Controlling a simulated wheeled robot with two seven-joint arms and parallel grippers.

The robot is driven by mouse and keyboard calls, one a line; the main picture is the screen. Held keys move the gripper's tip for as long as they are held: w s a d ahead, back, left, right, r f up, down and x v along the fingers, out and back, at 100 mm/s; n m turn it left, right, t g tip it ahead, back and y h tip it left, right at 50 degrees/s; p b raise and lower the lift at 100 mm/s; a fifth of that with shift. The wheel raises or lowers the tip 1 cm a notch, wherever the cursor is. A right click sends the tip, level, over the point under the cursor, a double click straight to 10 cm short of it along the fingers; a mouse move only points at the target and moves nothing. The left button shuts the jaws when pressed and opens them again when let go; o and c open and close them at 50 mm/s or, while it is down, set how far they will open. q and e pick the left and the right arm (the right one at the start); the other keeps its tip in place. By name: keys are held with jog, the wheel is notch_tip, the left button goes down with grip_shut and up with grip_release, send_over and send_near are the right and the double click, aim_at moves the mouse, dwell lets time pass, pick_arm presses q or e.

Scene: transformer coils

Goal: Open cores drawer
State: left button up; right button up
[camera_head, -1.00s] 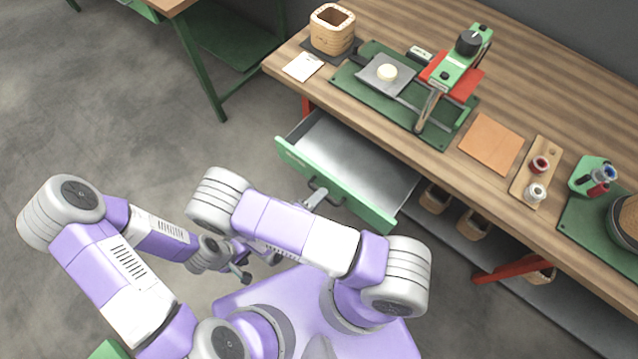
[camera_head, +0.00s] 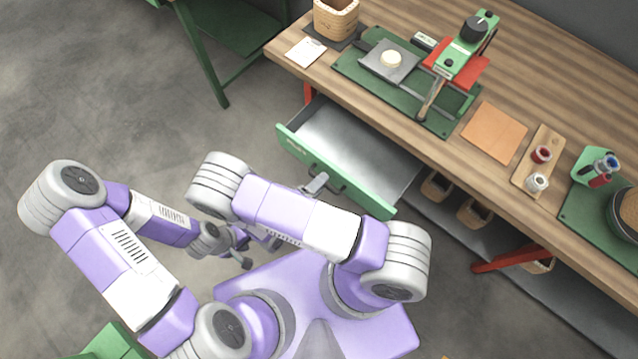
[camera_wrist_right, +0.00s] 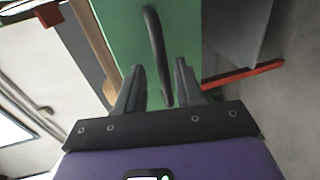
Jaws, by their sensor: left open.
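The drawer (camera_head: 350,140) under the workbench stands pulled out, with its grey inside empty. Its green front (camera_head: 372,198) has a small label near the left end and a dark handle (camera_wrist_right: 155,45). My right gripper (camera_head: 317,184) is at the handle in the head view. In the right wrist view its two fingers (camera_wrist_right: 158,82) stand apart on either side of the handle's near end, with visible gaps, so it looks open. In the head view the gripper partly hides the handle. My left gripper (camera_head: 246,262) is open and empty, low and left of the drawer.
On the wooden workbench (camera_head: 400,120) stand a green winding device (camera_head: 462,60), a wooden basket (camera_head: 336,18), an orange pad (camera_head: 494,132) and a spool board (camera_head: 538,160). Baskets (camera_head: 474,212) sit on the shelf below. Floor left of the drawer is clear.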

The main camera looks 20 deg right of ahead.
jog(key=o, duration=0.7)
jog(key=r+p, duration=0.1)
jog(key=r, duration=0.2)
jog(key=r+p, duration=0.1)
jog(key=r, duration=0.2)
jog(key=r+p, duration=0.1)
jog(key=r, duration=0.2)
jog(key=shift+w+d, duration=0.25)
jog(key=shift+s+a+r, duration=0.1)
jog(key=shift+a+r, duration=0.05)
jog(key=shift+r, duration=0.25)
jog(key=c, duration=0.5)
jog(key=shift+s+a+r, duration=0.15)
jog(key=shift+s+r, duration=0.05)
jog(key=shift+s, duration=0.05)
jog(key=shift+c, duration=1)
jog(key=shift+w+f, duration=0.1)
jog(key=shift+f, duration=0.2)
